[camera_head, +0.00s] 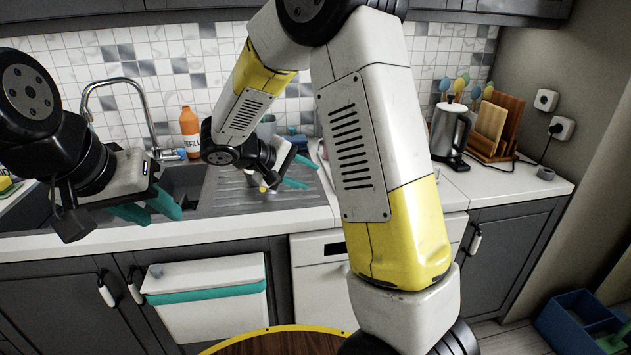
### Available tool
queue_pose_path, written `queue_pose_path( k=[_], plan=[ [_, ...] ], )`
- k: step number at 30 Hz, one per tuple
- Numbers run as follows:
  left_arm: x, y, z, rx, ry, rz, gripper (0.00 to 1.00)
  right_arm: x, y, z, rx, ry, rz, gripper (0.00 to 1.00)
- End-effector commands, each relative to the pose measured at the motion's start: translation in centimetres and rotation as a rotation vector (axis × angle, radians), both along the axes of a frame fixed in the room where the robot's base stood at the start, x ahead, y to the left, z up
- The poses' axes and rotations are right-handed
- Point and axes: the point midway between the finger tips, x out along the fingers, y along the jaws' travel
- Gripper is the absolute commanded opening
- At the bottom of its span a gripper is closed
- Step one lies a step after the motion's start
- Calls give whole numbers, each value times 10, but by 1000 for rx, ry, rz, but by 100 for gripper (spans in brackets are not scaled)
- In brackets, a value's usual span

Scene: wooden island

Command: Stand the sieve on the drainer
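The metal drainer (232,198) is the ridged steel surface to the right of the sink, set in the white counter. I cannot make out a sieve for certain; my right arm hides part of the counter. My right gripper (298,172) is over the right part of the drainer, its two teal fingers apart and pointing right, with nothing clear between them. My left gripper (148,208) is in front of the sink at the left, its teal fingers apart and empty.
The sink (182,182) has a curved tap (140,88) and an orange bottle (189,130) behind it. A kettle (447,132) and wooden boards (496,125) stand at the right. A white bin with a teal band (205,300) hangs on the cupboard front. A blue crate (575,322) is on the floor.

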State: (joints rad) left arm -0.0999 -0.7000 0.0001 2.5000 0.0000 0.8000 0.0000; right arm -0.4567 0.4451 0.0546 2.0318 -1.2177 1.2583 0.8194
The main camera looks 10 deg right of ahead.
Motion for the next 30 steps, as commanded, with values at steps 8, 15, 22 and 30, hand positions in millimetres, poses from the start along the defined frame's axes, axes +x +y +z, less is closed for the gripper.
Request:
queue_pose_path(
  k=[8, 15, 22, 30],
  plan=[
    [0, 0, 0, 0, 0, 0, 36, -117, -50, 41, 445, 95, -160, 40],
    [0, 0, 0, 0, 0, 0, 36, -193, -38, 68, 853, 3, -158, 40],
    [0, 0, 0, 0, 0, 0, 36, -228, -18, 92, 1103, -155, -96, 40],
    [0, 0, 0, 0, 0, 0, 36, -235, -11, 100, 1167, -209, -71, 40]
  ],
)
